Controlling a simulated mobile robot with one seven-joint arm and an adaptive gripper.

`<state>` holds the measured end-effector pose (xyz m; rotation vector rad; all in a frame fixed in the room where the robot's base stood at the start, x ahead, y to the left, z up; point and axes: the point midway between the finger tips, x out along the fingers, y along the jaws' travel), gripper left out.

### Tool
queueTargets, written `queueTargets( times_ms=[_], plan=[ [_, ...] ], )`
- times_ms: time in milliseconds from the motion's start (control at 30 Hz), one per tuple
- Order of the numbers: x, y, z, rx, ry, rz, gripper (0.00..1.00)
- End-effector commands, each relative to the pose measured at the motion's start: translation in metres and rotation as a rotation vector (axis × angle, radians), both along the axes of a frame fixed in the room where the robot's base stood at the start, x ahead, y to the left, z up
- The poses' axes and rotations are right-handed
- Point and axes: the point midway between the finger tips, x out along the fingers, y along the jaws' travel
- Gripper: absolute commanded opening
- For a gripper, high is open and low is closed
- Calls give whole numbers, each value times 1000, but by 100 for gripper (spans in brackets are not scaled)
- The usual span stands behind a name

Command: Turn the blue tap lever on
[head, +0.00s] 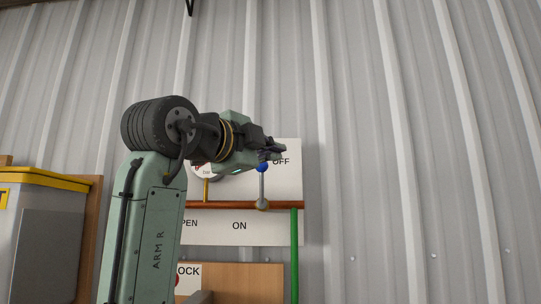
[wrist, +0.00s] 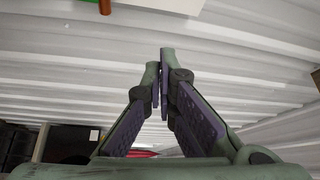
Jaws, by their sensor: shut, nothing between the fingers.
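The tap lever (head: 262,185) is a thin grey rod with a blue ball knob (head: 262,167) at its top. It stands upright from a brass-coloured valve (head: 262,205) on a copper pipe (head: 230,204). The knob is near the OFF label (head: 281,161); the ON label (head: 239,226) is below the pipe. My gripper (head: 278,150) is shut and empty, just above the knob in the head view. I cannot tell whether they touch. The wrist view shows its fingertips (wrist: 164,56) together, with no lever visible there.
A white board (head: 275,233) backs the pipe. A pressure gauge (head: 203,171) stands left of the lever, partly hidden by my arm. A green pipe (head: 294,255) drops at the right. A grey cabinet (head: 45,240) is at the left. The corrugated wall right of the board looks clear.

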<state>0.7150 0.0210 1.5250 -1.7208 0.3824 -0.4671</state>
Motion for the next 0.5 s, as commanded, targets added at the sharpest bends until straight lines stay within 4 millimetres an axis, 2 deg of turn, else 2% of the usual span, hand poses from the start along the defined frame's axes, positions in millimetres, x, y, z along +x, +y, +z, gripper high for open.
queueTargets(
  times_ms=[433, 500],
  plan=[
    [79, -46, 12, -1, 2, -2, 0],
    [80, -28, 8, -3, 3, 3, 0]
  ],
)
